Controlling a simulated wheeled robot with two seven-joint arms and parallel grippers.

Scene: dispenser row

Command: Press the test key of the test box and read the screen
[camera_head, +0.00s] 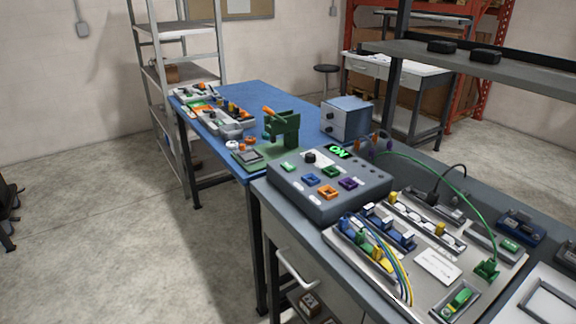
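The test box (325,208) is a dark grey box with a sloped top, standing on the grey bench at the middle of the view. Its top carries a black knob (310,157) and several coloured keys, among them a blue key (311,180), an orange key (328,192) and a purple key (348,183). I cannot tell which is the test key. A small dark screen (340,152) at its back edge shows bright green characters that look like "ON". Neither of my grippers is in view.
Right of the box, a grey tray (412,293) holds coloured wires, connectors and a green plug (487,270) on a curved green cable. A blue table (262,96) behind holds a green press (282,128) and a blue-grey cabinet (347,118).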

